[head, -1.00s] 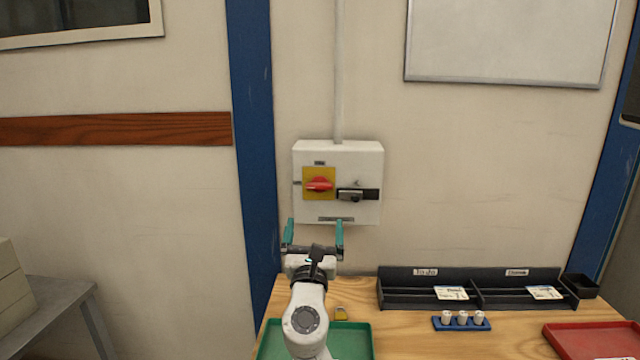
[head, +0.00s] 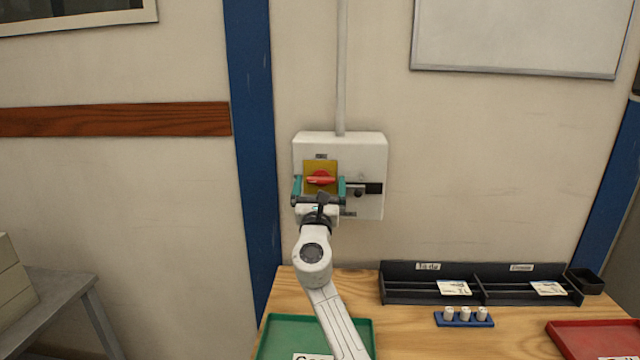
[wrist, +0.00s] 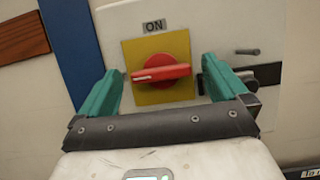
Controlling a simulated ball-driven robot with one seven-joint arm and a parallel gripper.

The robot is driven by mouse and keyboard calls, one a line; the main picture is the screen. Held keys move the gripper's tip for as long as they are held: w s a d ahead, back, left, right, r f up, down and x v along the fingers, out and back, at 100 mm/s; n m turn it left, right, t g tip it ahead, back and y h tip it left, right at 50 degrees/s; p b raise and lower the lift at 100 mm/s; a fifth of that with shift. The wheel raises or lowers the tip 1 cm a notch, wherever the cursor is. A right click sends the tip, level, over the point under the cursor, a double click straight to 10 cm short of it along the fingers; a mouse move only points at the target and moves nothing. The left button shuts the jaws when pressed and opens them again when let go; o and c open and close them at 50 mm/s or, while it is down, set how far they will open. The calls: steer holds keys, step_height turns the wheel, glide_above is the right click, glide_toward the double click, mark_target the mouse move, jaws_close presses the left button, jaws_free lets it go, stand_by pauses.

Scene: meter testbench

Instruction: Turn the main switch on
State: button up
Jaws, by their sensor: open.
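The main switch is a red rotary handle (head: 320,178) on a yellow plate (head: 321,165), set on a white wall box (head: 368,151). In the wrist view the red handle (wrist: 162,73) lies nearly level, below an "ON" label (wrist: 158,26). My gripper (head: 320,184) is open, with one teal finger on each side of the yellow plate. In the wrist view the gripper (wrist: 158,85) spans the handle, and neither finger visibly touches it. How far the fingertips are from the box cannot be told.
A dark latch or bolt (wrist: 245,75) sits on the box just right of the right finger. Below are a wooden table with a green tray (head: 290,330), a black divided holder (head: 470,290), a blue block with white pegs (head: 463,318) and a red tray (head: 590,335).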

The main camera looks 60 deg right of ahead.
steer(key=shift+w+d+r, duration=0.1)
steer(key=shift+d, duration=0.15)
steer(key=shift+c, duration=0.5)
steer(key=c, duration=1)
steer(key=shift+o, duration=0.2)
